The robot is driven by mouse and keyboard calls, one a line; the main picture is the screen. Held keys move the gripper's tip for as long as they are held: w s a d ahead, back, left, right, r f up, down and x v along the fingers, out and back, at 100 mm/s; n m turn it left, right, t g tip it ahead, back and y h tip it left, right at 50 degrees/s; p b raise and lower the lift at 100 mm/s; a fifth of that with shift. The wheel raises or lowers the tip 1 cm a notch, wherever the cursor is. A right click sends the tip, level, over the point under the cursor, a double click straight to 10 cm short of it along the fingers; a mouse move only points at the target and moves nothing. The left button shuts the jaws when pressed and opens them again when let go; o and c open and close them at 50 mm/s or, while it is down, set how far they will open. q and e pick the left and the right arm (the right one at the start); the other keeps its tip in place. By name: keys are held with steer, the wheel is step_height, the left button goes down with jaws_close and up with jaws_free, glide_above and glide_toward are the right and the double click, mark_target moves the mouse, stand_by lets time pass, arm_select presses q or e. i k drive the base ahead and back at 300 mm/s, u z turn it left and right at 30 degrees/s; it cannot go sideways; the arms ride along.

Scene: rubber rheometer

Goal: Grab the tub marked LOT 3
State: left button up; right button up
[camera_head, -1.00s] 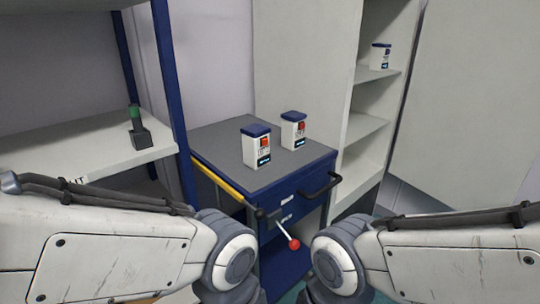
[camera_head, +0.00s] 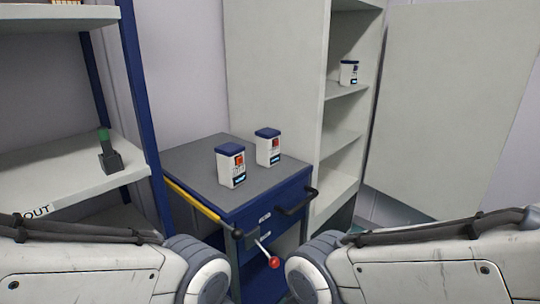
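Two white tubs with dark blue lids stand upright on the grey top of a blue cart. The nearer tub (camera_head: 231,166) is at the left and the other tub (camera_head: 268,148) is behind it to the right. Each has a red mark and small print that I cannot read. A third similar tub (camera_head: 348,73) stands on a shelf of the open cabinet at the back right. I cannot tell which one is LOT 3. My two arms show at the bottom left and bottom right; neither gripper is in view.
The blue cart (camera_head: 186,157) has a black handle (camera_head: 297,203), a yellow bar and a red-knobbed lever (camera_head: 273,262). A shelf rack (camera_head: 60,175) with a green-topped item (camera_head: 108,151) stands left. The pale cabinet (camera_head: 337,145) stands behind the cart's right side.

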mark_target(231, 174)
steer(key=u, duration=0.1)
steer(key=k, duration=0.4)
steer(key=z, duration=0.5)
steer(key=i, duration=0.7)
steer(key=u, duration=0.7)
steer(key=i, duration=0.45)
steer(key=u, duration=0.55)
